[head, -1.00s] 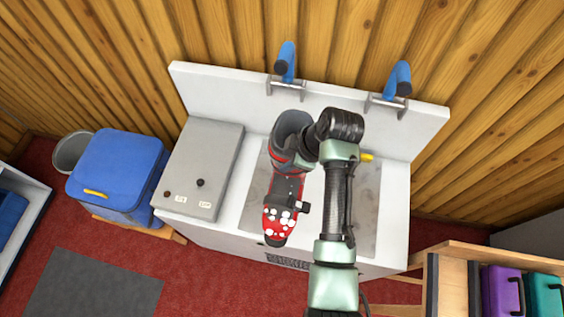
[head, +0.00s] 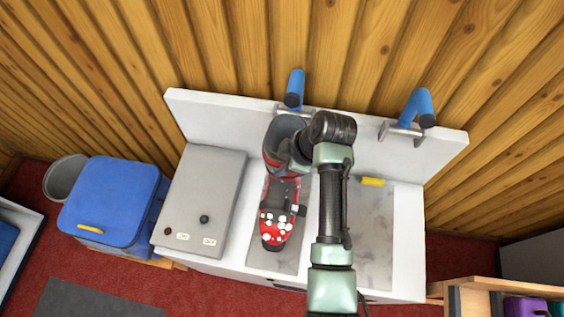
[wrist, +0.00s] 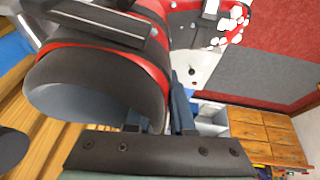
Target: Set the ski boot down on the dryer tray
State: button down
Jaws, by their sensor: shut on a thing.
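The ski boot (head: 279,222), red and dark grey with white spots on its toe, is over the left part of the dryer tray (head: 377,240), a grey mottled plate set in a white bench. Its toe points toward the front edge. I cannot tell whether the sole touches the tray. My gripper (wrist: 158,122) is shut on the boot's upper part. In the head view my wrist hides the jaws. The boot's dark cuff (wrist: 95,85) fills the upper left of the wrist view.
A grey box with knobs (head: 205,190) stands close left of the boot. Two blue pegs (head: 295,88) (head: 424,105) stick out from the back panel. A small yellow piece (head: 373,182) lies at the tray's back. The tray's right part is clear. A blue bin (head: 112,200) stands left.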

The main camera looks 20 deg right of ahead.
aim_at(282, 188)
jog(key=shift+w+f+b, duration=0.2)
jog(key=shift+f+b, duration=4.8)
jog(key=shift+f, duration=1.4)
jog(key=c, duration=0.7)
grip_release()
jog(key=shift+s, duration=0.1)
jog(key=shift+s+f, duration=0.1)
jog(key=shift+f, duration=0.15)
jog(key=b+v, duration=0.1)
jog(key=v, duration=1.2)
jog(key=shift+r+b, duration=0.2)
jog(key=shift+b, duration=0.15)
jog(key=shift+w, duration=0.25)
